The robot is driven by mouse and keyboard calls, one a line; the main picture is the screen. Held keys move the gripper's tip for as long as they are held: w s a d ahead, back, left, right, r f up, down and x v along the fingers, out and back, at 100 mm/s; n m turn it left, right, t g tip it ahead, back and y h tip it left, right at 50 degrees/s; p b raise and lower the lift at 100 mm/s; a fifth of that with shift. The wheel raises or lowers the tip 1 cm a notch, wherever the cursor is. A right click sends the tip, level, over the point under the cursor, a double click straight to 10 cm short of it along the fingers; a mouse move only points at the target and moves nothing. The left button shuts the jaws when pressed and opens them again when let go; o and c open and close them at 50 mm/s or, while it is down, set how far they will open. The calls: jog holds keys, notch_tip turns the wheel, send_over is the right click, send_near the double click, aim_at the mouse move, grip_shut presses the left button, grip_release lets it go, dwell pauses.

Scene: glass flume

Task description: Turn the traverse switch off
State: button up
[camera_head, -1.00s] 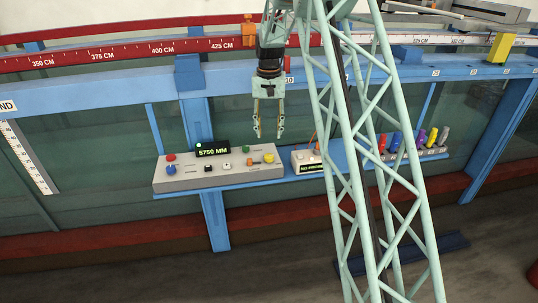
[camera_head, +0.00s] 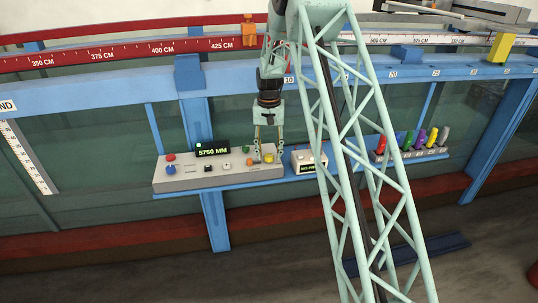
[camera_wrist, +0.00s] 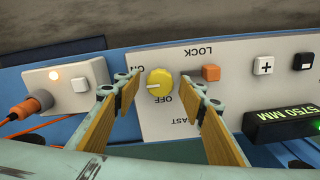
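The traverse switch looks to be the round yellow knob (camera_wrist: 159,83) on the grey control panel (camera_head: 180,182), with OFF and FAST lettered near it; the other label is partly hidden. In the head view the yellow knob (camera_head: 268,158) sits at the panel's right end. The knob's white mark points left in the wrist view, toward the partly hidden label. My gripper (camera_wrist: 155,92) is open, its two fingers on either side of the knob with gaps to it. In the head view my gripper (camera_head: 269,154) hangs down over the panel's right end.
A probe box (camera_wrist: 68,90) with a lit lamp and orange plug stands close by. The display (camera_head: 213,151) reads 5750 MM. Coloured probes (camera_head: 420,138) stand farther right.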

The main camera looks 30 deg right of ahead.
jog(key=shift+f, duration=0.2)
jog(key=shift+c, duration=0.2)
jog(key=c, duration=0.8)
jog(key=shift+c, duration=0.2)
